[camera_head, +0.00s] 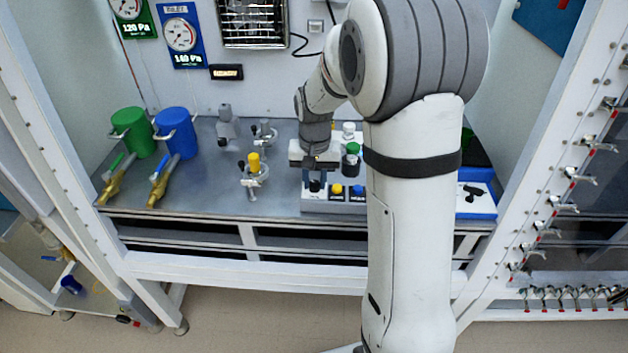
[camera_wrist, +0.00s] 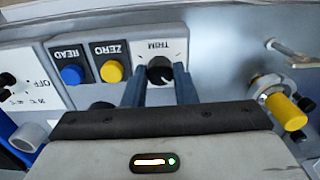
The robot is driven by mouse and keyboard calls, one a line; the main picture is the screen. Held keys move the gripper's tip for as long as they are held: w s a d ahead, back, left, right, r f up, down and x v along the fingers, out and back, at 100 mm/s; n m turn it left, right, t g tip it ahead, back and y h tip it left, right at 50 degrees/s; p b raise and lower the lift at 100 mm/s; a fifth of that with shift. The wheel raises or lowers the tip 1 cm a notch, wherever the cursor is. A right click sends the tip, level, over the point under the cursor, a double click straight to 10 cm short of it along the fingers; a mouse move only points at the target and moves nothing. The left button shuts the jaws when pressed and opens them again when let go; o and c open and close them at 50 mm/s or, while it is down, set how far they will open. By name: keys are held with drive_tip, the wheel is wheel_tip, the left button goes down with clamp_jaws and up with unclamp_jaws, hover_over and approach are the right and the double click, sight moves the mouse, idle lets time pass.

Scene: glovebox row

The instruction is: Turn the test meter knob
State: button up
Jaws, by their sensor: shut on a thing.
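The test meter (camera_head: 325,206) is a pale box on the grey bench, with a row of controls along its front. In the wrist view its panel (camera_wrist: 180,52) shows a black knob (camera_wrist: 159,70) marked TRIM, beside a yellow ZERO button (camera_wrist: 112,71) and a blue READ button (camera_wrist: 72,74). My gripper (camera_wrist: 160,80) has its two blue-grey fingers on either side of the TRIM knob, shut on it. In the head view my gripper (camera_head: 315,178) reaches down over the left end of the meter. The knob's lower part is hidden by the fingers and gripper body.
A yellow-handled valve (camera_head: 254,163) stands just left of the meter; it also shows in the wrist view (camera_wrist: 286,110). Green (camera_head: 133,131) and blue (camera_head: 176,132) canisters stand at the bench's left. A blue tray (camera_head: 478,206) lies at right. My arm hides part of the bench.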

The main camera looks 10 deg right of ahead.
sight(314, 183)
drive_tip(key=shift+w+r+n, duration=0.1)
drive_tip(key=shift+n, duration=1.1)
drive_tip(key=o, duration=1)
wheel_tip(314, 183, up, 8)
drive_tip(key=shift+f+b, duration=0.1)
drive_tip(key=shift+b, duration=0.3)
